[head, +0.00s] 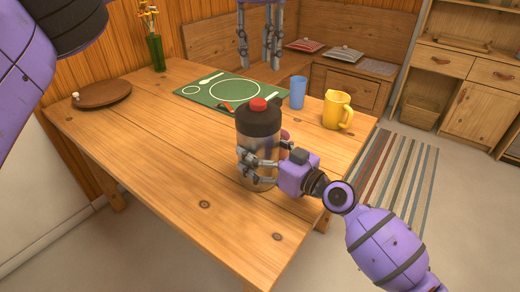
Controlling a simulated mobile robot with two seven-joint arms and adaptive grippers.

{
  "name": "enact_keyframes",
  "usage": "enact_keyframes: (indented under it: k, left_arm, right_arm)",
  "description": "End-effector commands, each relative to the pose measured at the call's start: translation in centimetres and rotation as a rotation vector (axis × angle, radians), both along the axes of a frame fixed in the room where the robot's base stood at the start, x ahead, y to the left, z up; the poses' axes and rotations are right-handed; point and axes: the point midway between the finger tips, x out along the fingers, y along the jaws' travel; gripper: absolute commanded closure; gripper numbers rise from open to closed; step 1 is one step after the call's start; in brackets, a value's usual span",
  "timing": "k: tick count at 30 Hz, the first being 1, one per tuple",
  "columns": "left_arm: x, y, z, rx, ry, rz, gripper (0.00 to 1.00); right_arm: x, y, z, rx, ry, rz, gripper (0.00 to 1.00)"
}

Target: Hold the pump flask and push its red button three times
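The pump flask (258,133) stands upright on the wooden table, with a dark top, a steel-coloured body and a red button (259,104) on its lid. My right gripper (262,163) reaches in from the right, with its fingers around the flask's lower body, shut on it. The fingers and palm hide part of the body. My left gripper (258,62) hangs at the top of the view with its fingers pointing down and spread apart. It is empty. In the picture it is above the red button, with a clear gap between them.
Behind the flask lie a green placemat (205,96) and a small red item (226,107). A blue cup (297,92) and a yellow jug (337,109) stand to the right. A round wooden board (103,95) and a flower vase (156,52) are at left. The table's front left is clear.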

Motion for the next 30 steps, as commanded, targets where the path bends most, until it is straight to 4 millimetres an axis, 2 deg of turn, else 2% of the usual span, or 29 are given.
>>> enact_keyframes:
  k: [2, 12, 17, 20, 23, 30]
  left_arm:
    - [0.00, -0.01, 0.00, 0.000, 0.000, 0.000, 0.69]
    - [0.00, 0.00, 0.00, 0.000, 0.000, 0.000, 0.69]
    - [0.03, 0.06, -0.07, -0.003, -0.004, -0.036, 0.88]
    - [0.07, 0.15, -0.26, -0.010, -0.018, -0.144, 1.00]
    - [0.17, 0.29, -0.52, -0.024, -0.046, -0.334, 1.00]
    - [0.24, 0.64, -0.81, -0.023, -0.161, -0.939, 1.00]
  right_arm:
    - [0.00, -0.03, 0.00, 0.000, 0.000, 0.000, 0.34]
    - [0.01, -0.05, -0.01, 0.000, 0.000, -0.001, 0.79]
    - [0.02, -0.06, 0.00, 0.000, 0.000, -0.001, 0.79]
    - [0.02, -0.07, 0.00, 0.000, 0.000, -0.001, 0.79]
    - [0.02, -0.08, 0.00, 0.000, 0.000, -0.001, 0.79]
    - [0.03, -0.08, 0.00, 0.000, 0.000, -0.002, 0.79]
